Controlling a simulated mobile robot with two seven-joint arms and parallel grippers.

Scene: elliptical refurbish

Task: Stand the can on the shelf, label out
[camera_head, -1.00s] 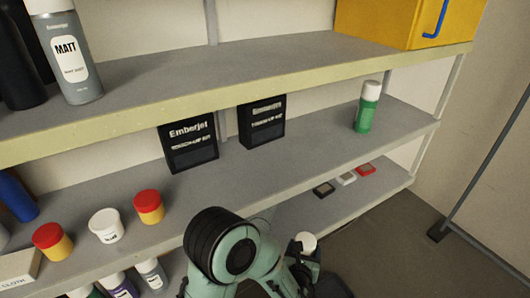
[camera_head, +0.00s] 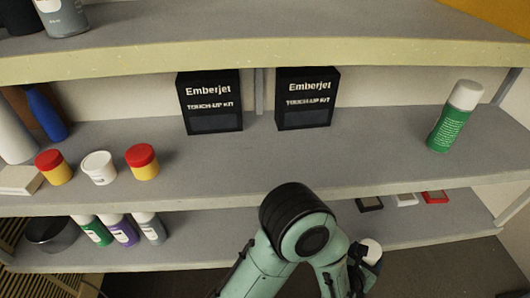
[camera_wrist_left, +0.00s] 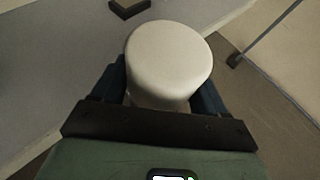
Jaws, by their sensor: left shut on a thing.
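My left gripper (camera_head: 366,268) is low at the front of the shelving, shut on a white-capped can (camera_head: 371,251). In the left wrist view the can's white cap (camera_wrist_left: 168,62) sits between the two dark blue fingers, and most of its body is hidden below the cap. The held can's label cannot be seen. The middle shelf (camera_head: 380,150) is above and behind the gripper in the head view. A green can with a white cap (camera_head: 452,122) stands on that shelf at the right, printed text facing out. My right gripper is not in view.
Two black Emberjet boxes (camera_head: 209,103) (camera_head: 305,100) stand at the back of the middle shelf. Several small pots, such as a white one (camera_head: 98,167), stand at its left. The shelf is clear between the right box and the green can. Small flat items (camera_head: 404,199) lie on the lower shelf.

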